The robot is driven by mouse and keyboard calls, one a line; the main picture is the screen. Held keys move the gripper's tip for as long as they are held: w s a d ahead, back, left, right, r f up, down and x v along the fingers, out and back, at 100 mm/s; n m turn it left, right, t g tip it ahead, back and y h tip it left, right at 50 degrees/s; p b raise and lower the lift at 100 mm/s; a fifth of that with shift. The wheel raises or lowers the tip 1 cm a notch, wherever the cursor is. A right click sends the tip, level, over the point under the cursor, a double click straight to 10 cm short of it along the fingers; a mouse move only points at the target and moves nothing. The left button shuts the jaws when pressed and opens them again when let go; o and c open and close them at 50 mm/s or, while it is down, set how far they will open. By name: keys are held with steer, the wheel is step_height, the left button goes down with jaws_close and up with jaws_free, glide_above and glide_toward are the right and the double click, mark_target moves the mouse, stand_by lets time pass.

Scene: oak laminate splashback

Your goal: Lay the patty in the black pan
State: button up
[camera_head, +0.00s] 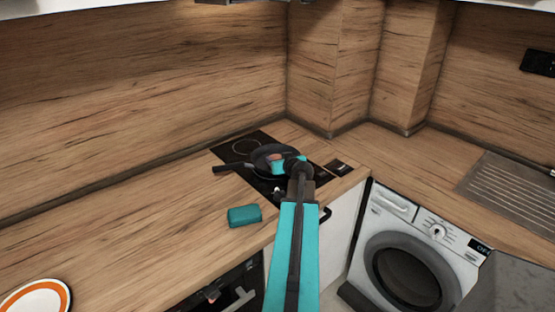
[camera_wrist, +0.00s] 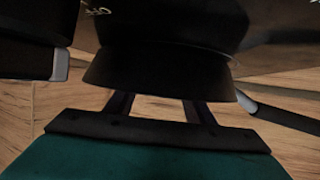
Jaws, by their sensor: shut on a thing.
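The black pan (camera_head: 258,154) sits on the dark cooktop in the head view, with its handle pointing left. My gripper (camera_head: 279,160) is over the pan, shut on a small reddish-brown piece, which looks like the patty (camera_head: 273,156). My teal gripper body hides part of the pan's right side. At this size I cannot tell whether the patty touches the pan floor or is held above it. The wrist view is mostly filled by dark shapes and my teal link, and I cannot make out the patty there.
A teal block (camera_head: 244,216) lies on the wooden counter in front of the cooktop (camera_head: 238,145). An orange-rimmed white plate (camera_head: 36,298) is at the lower left. A washing machine (camera_head: 415,260) stands below the right counter, under a ribbed drainer (camera_head: 505,190). The left counter is largely clear.

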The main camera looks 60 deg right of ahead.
steer(key=shift+f, duration=0.25)
steer(key=shift+f, duration=0.1)
steer(key=o, duration=1.1)
steer(key=shift+c, duration=0.2)
steer(key=shift+r, duration=0.2)
steer(key=shift+s+a+r, duration=0.1)
steer(key=shift+s+a, duration=0.3)
steer(key=b+v, duration=0.2)
steer(key=v, duration=0.4)
steer(key=shift+v, duration=1.05)
steer(key=shift+r+p, duration=0.2)
steer(key=shift+p, duration=0.3)
steer(key=shift+p, duration=0.3)
